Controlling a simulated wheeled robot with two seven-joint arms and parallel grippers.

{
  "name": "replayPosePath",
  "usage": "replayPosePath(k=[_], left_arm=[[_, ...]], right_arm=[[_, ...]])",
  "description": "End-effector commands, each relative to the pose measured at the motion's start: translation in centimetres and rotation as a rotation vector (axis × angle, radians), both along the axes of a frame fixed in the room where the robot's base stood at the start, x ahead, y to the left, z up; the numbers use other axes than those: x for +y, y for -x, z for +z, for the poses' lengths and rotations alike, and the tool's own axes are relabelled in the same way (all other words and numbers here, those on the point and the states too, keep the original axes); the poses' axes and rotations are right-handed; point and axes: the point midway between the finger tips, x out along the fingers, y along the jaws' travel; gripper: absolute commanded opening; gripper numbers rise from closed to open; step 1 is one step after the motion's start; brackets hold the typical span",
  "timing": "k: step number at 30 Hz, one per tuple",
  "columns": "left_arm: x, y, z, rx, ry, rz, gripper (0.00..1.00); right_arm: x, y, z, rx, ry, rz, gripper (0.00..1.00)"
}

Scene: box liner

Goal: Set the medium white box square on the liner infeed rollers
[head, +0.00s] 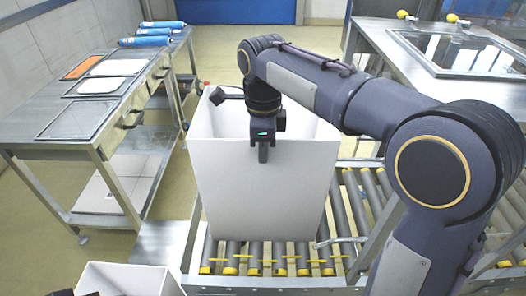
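A tall, open-topped white box (255,200) stands upright in the middle of the head view, with its base over the infeed rollers (270,258). It looks roughly in line with the rollers. My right gripper (263,150) points down at the box's near rim. One dark finger lies in front of the outer face of the near wall. The other finger is hidden, so its grip on the wall cannot be confirmed. A second white box (125,280) is cut off at the bottom left. My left gripper does not show recognisably; only small dark parts appear at the lower left edge.
A steel table (50,148) with trays and blue rolls (150,36) stands at the left. A steel workstation (440,60) with a glass-like panel stands at the back right. More rollers (365,195) run right of the box, partly behind my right arm. The floor behind the box is clear.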

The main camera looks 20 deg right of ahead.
Motion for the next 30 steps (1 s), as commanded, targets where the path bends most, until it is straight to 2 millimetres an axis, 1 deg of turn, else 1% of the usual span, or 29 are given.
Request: replayPosePath(k=[13, 15, 18, 26, 30], left_arm=[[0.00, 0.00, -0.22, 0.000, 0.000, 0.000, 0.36], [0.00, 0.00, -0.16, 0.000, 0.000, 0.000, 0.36], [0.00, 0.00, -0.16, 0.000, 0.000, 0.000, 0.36], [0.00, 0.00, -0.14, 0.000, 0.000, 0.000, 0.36], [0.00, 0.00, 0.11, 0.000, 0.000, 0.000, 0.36]], right_arm=[[0.02, -0.05, -0.67, -0.003, -0.001, 0.000, 0.00], [0.02, -0.01, -0.68, 0.000, -0.001, 0.000, 0.12], [0.02, -0.01, -0.68, 0.000, -0.001, -0.001, 0.25], [0.03, -0.01, -0.64, -0.001, -0.001, -0.001, 0.26], [0.04, -0.06, 0.21, -0.003, -0.001, -0.001, 0.26]])
